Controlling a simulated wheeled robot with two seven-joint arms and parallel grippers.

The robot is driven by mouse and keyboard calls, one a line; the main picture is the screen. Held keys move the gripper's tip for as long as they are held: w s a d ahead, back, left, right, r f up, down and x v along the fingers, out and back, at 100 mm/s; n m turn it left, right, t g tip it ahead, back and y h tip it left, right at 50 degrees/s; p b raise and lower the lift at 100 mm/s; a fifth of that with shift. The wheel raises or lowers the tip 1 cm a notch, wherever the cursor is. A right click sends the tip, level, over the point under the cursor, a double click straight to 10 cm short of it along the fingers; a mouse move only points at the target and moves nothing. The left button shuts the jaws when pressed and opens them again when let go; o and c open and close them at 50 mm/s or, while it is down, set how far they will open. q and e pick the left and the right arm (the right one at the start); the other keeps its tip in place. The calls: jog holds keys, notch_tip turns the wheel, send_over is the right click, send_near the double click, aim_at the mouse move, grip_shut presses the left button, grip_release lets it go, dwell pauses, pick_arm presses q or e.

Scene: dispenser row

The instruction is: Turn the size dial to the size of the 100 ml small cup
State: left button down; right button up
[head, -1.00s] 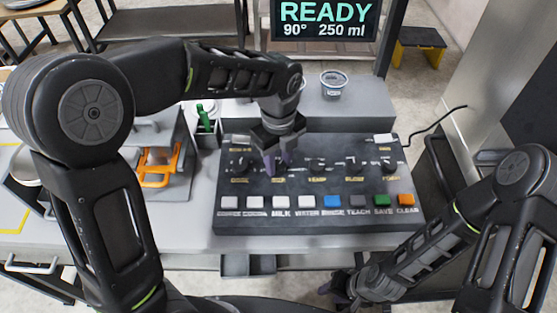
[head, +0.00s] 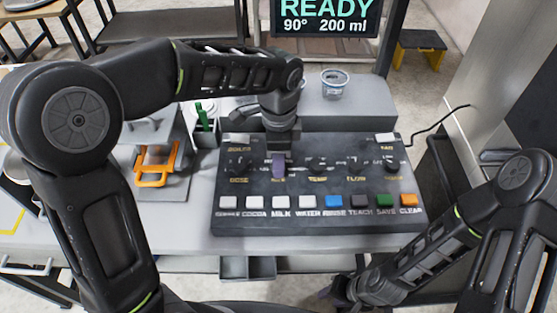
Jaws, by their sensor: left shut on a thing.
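The dark control panel (head: 320,220) lies on the counter with a row of dials and a row of coloured buttons. My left gripper (head: 278,165) points down and is shut on the size dial, second from the left, hiding most of it. The display (head: 327,14) reads "READY 90° 200 ml". A small clear cup (head: 335,83) stands on the grey shelf behind the panel; its size marking is too small to read. My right gripper (head: 335,294) is low at the front, below the counter edge, and its fingers are unclear.
Other dials, such as the temperature dial (head: 317,164), sit close to my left gripper. An orange-handled device (head: 155,168) and a green item in a holder (head: 203,118) stand left of the panel. A black cable (head: 437,124) runs off to the right.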

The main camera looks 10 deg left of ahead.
pick_arm(q)
jog(key=n+b, duration=0.1)
jog(key=n, duration=0.6)
jog(key=n+b, duration=0.1)
jog(key=n, duration=0.5)
jog(key=shift+n, duration=0.4)
jog(key=c, duration=1)
grip_release()
jog(key=shift+r, duration=0.15)
notch_tip(320, 180, up, 8)
jog(key=shift+f+b, duration=0.2)
jog(key=shift+b, duration=0.2)
